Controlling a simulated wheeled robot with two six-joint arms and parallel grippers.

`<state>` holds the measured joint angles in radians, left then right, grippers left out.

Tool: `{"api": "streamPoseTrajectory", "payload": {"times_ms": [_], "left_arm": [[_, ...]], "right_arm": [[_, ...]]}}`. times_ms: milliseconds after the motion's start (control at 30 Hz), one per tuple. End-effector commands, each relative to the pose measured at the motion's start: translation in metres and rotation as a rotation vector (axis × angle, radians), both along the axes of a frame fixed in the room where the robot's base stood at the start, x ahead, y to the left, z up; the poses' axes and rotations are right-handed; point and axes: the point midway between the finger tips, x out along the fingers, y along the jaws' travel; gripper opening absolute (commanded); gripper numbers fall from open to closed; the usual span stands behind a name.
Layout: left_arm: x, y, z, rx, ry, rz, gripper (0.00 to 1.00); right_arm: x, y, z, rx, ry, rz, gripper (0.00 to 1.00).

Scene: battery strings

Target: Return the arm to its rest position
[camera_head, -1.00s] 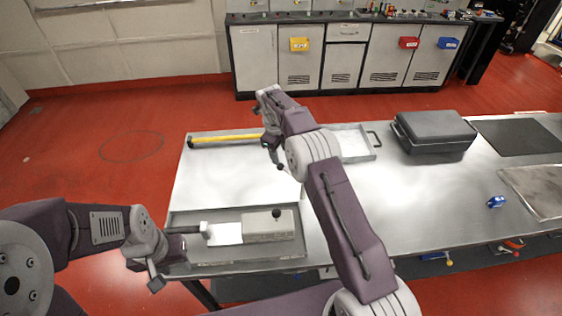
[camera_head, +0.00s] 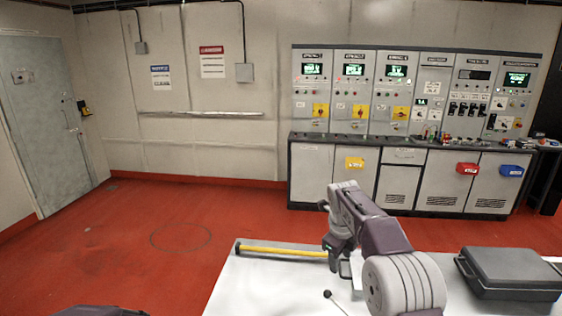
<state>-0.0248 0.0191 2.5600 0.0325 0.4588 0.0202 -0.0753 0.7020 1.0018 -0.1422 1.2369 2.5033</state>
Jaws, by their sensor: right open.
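My right arm comes in from the lower right and reaches over the metal table (camera_head: 230,290). My right gripper (camera_head: 338,262) hangs at the arm's far end, near the right end of a yellow bar (camera_head: 288,251) that lies along the table's far edge. I see nothing held in its jaws, which are open. Whether it touches the bar or table cannot be told. Only a purple piece of my left arm shows at the bottom left edge; its gripper is out of view.
A closed black case (camera_head: 510,272) sits on the table at right. A small black knob (camera_head: 327,294) shows below the gripper. Beyond the table are red floor (camera_head: 180,215) and a grey control console (camera_head: 330,178) with cabinets. A grey door (camera_head: 45,120) is at left.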

Motion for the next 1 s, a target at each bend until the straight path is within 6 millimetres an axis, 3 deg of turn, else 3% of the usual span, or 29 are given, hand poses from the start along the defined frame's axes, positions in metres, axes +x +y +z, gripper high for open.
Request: {"api": "streamPoseTrajectory", "payload": {"times_ms": [133,267,500,600,667,800,1000], "left_arm": [[0.000,0.000,0.000,0.000,0.000,0.000,0.36],[0.000,0.000,0.000,0.000,0.000,0.000,0.36],[0.000,0.000,0.000,0.000,0.000,0.000,0.36],[0.000,0.000,0.000,0.000,0.000,0.000,0.36],[0.000,0.000,0.000,0.000,0.000,0.000,0.36],[0.000,0.000,0.000,0.000,0.000,0.000,0.36],[0.000,0.000,0.000,0.000,0.000,0.000,0.36]], "right_arm": [[-0.053,-0.005,0.008,-0.010,0.045,0.178,0.50],[-0.116,-0.006,-0.007,-0.037,0.101,0.510,0.50],[-0.255,-0.001,-0.077,-0.110,0.197,1.431,0.50],[-0.294,0.002,-0.104,-0.135,0.219,1.801,0.50],[-0.302,0.002,-0.112,-0.168,0.213,1.983,0.50],[-0.288,0.003,-0.112,-0.283,0.175,2.253,0.50],[-0.287,0.003,-0.112,-0.307,0.173,2.344,0.50]]}}
